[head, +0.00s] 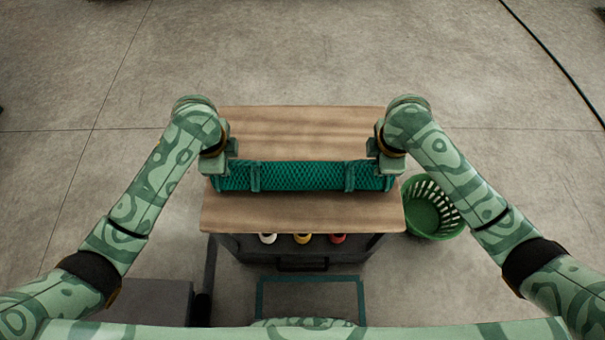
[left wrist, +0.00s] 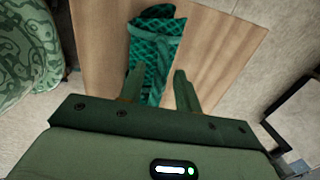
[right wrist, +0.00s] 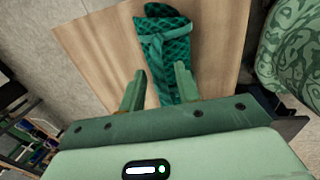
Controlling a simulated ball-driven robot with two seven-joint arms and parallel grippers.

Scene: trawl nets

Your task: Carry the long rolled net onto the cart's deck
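The long rolled net (head: 300,176) is a dark green mesh roll with two ties. It lies left to right across a wooden top (head: 300,213). My left gripper (head: 221,160) is over its left end and my right gripper (head: 383,158) over its right end. In the left wrist view, the fingers (left wrist: 159,83) stand apart, with the net (left wrist: 157,50) reaching between them and a gap beside the right finger. In the right wrist view, the fingers (right wrist: 160,80) also stand apart, with the net (right wrist: 165,40) behind and between them. I cannot tell whether the wooden top is the cart's deck.
A green basket (head: 432,209) stands on the floor right of the wooden top. White, yellow and red items (head: 303,238) show under its front edge. A dark grey flat-topped thing (head: 150,301) is at lower left. A green outline (head: 312,279) marks the floor in front.

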